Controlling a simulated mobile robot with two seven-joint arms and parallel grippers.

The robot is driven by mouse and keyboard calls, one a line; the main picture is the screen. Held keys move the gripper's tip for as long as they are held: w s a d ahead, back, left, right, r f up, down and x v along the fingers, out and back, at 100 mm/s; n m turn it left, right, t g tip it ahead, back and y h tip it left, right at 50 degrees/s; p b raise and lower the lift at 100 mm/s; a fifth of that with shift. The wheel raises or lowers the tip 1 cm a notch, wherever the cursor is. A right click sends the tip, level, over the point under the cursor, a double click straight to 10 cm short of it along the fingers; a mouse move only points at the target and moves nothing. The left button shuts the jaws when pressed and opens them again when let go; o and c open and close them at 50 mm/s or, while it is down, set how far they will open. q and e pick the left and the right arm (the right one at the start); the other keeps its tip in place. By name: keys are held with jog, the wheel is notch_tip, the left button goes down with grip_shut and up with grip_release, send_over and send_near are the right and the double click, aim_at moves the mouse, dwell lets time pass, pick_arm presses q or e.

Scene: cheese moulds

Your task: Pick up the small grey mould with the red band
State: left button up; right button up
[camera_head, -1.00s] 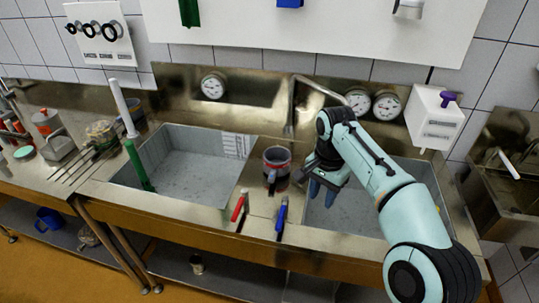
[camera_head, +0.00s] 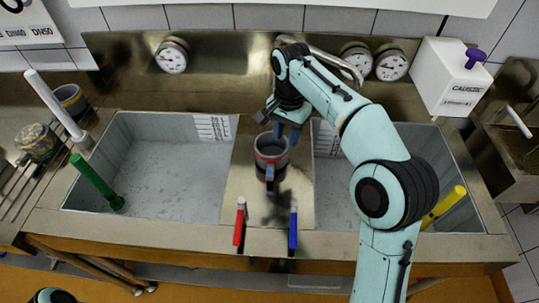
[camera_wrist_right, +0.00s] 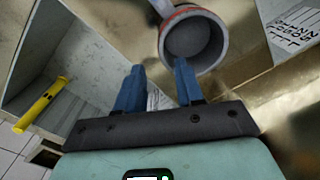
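The small grey mould with the red band (camera_head: 271,152) stands upright on the steel strip between the two sinks, its handle toward the front. In the right wrist view the mould (camera_wrist_right: 192,38) shows from above, hollow and empty, with a red band near its rim. My right gripper (camera_head: 284,124) is just behind the mould in the head view, partly hidden by it. In the right wrist view its two blue fingers (camera_wrist_right: 158,84) are apart with nothing between them, and the mould lies just beyond the tips. My left gripper is not in view.
A red-handled valve (camera_head: 240,222) and a blue-handled valve (camera_head: 293,226) stand in front of the mould. A faucet (camera_head: 340,62) is behind my right arm. Another grey vessel (camera_head: 70,98) stands at the left. The left sink (camera_head: 165,185) is empty apart from a green rod (camera_head: 95,182).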

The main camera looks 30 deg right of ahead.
aim_at(285, 152)
notch_tip(285, 152, down, 3)
jog(key=shift+s+f, duration=0.1)
jog(key=shift+f+b, duration=0.35)
jog(key=shift+f, duration=0.15)
notch_tip(285, 152, down, 5)
jog(key=shift+a+r+b, duration=0.1)
jog(key=shift+b, duration=0.4)
grip_shut()
